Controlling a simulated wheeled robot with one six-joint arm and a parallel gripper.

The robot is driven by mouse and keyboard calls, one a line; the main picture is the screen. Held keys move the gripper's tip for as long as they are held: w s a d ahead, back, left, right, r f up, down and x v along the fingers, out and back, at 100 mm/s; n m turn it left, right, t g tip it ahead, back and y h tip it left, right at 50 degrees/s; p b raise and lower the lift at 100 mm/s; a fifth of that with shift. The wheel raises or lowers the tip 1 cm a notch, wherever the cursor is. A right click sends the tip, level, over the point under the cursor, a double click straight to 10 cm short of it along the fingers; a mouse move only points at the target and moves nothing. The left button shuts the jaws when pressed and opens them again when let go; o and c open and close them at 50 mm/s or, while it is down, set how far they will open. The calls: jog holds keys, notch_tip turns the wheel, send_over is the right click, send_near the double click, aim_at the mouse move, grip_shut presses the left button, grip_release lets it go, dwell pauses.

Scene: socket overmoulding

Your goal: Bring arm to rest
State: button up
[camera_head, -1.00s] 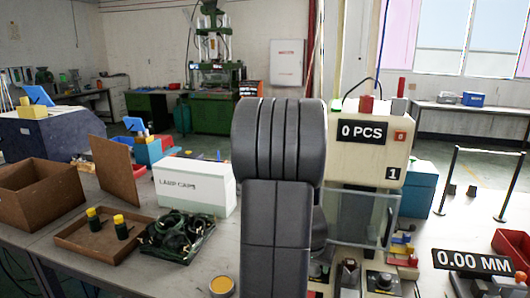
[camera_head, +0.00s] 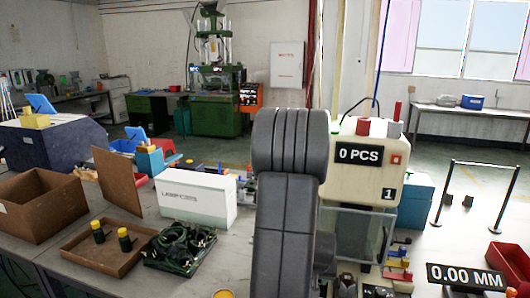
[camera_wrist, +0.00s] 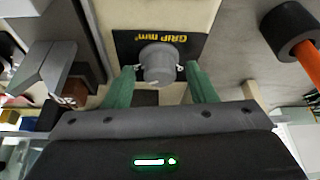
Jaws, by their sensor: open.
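My gripper (camera_wrist: 160,90) shows in the wrist view with its two green fingers spread apart. It is open, and nothing is held between the fingers. Beyond the gap, a grey round knob (camera_wrist: 158,66) sits on a black plate marked "GRIP mm" (camera_wrist: 189,41); I cannot tell how far it is from the fingertips. In the head view my own dark grey arm stands upright in the middle and hides the gripper. A cream machine marked "0 PCS" (camera_head: 373,183) stands right behind the arm, partly hidden by it.
On the bench are a white box (camera_head: 197,200), a black tray of dark cables (camera_head: 180,250), a brown tray (camera_head: 85,262) with two yellow-capped bottles, and an open brown box (camera_head: 38,215). A "0.00 MM" display (camera_head: 466,279) and a red bin (camera_head: 510,259) lie right.

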jog(key=shift+n+y+b, duration=0.3)
jog(key=shift+n+b, duration=0.1)
jog(key=shift+n, duration=0.4)
jog(key=shift+s+r, duration=0.15)
jog(key=shift+r, duration=0.15)
